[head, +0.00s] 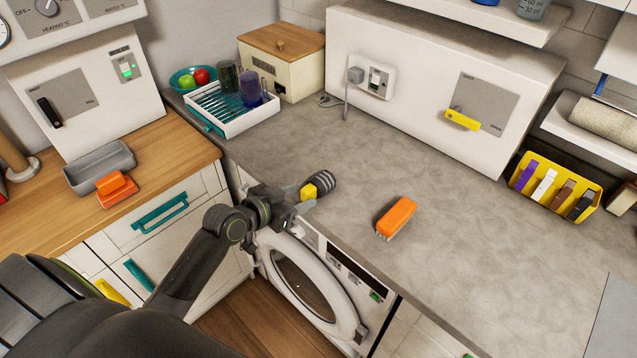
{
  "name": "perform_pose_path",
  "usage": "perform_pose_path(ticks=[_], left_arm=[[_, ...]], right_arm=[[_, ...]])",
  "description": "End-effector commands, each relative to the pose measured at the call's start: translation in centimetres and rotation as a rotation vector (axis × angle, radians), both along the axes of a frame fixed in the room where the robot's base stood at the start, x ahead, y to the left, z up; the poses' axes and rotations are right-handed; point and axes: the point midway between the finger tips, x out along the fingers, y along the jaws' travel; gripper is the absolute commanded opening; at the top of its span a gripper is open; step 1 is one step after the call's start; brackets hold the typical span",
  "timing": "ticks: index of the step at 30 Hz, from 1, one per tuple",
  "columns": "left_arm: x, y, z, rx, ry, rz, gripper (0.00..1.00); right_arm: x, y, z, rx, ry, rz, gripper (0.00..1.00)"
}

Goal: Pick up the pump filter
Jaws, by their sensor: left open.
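The pump filter (322,183), a dark ribbed cylinder with a yellow end, lies on the grey worktop (430,200) near its front edge, above the washing machine. My left gripper (302,194) reaches in from the left with its fingers open at the filter's yellow end. The fingers seem to lie on either side of that end; I cannot tell whether they touch it. My right gripper is not in view.
An orange brush (396,217) lies to the right of the filter. A dish rack (228,110) and a bread box (283,60) stand behind. A yellow caddy (553,192) is at the far right. The worktop's middle is clear. The round machine door (333,310) is below.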

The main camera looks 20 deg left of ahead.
Motion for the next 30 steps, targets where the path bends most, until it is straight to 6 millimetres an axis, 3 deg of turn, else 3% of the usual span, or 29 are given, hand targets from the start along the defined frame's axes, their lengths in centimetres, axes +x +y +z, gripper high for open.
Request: perform_pose_path(ticks=[6, 14, 25, 30], left_arm=[[1.7, -0.6, -0.7, -0.001, 0.0, 0.0, 0.49], [1.7, -0.6, -0.8, 0.0, 0.0, 0.0, 0.48], [1.7, -0.6, -0.8, 0.0, 0.0, 0.0, 0.0], [1.7, -0.6, -0.7, 0.0, -0.001, 0.0, 0.0]], right_arm=[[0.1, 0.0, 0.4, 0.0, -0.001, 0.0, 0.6], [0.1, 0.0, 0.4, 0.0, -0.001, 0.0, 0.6], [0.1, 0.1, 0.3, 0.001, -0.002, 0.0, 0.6], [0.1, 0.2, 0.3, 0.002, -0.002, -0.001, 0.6]])
